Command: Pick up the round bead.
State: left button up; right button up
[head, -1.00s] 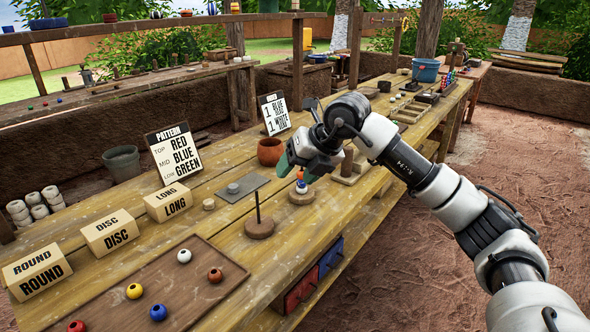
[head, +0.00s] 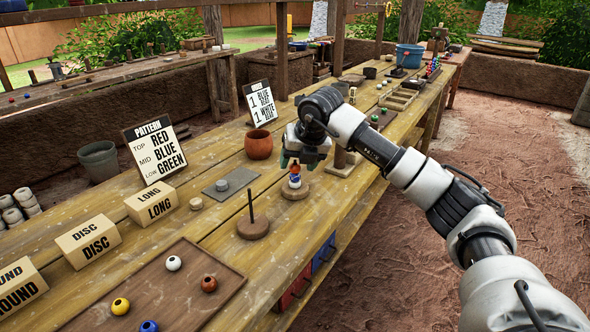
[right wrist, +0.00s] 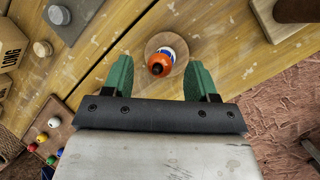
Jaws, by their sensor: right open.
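A small stack of round beads stands on a peg with a round wooden base (head: 296,193): an orange-red bead (head: 294,169) on top, blue and white below. My right gripper (head: 300,158) is open and empty, pointing down just above the stack. In the right wrist view the orange-red bead (right wrist: 160,66) lies between the two green fingers, with a gap on each side. Loose round beads lie on the brown tray (head: 217,262): white (head: 174,263), brown-orange (head: 209,284), yellow (head: 121,306) and blue (head: 149,326). My left gripper is not in view.
An empty peg on a round base (head: 252,228) stands left of the stack. A grey plate (head: 213,187), a clay pot (head: 258,145) and the LONG block (head: 152,204) are nearby. A wooden stand (head: 342,167) is close on the right. Sign boards stand at the back.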

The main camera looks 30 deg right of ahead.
jog(key=shift+w+f, duration=0.25)
jog(key=shift+f, duration=0.3)
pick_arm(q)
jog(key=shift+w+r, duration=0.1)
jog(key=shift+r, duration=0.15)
pick_arm(e)
jog(key=c, duration=1)
jog(key=shift+r, duration=0.5)
notch_tip(320, 180, up, 4)
jog(key=shift+d+f+p, duration=0.1)
jog(key=shift+f+p, duration=0.05)
jog(key=shift+p, duration=0.25)
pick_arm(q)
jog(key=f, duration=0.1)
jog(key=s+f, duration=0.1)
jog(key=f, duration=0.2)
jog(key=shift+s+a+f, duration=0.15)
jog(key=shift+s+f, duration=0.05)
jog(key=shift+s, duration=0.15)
pick_arm(e)
jog(key=s+d+r, duration=0.6)
jog(key=s+d, duration=0.1)
jog(key=d, duration=0.2)
jog(key=shift+r, duration=0.2)
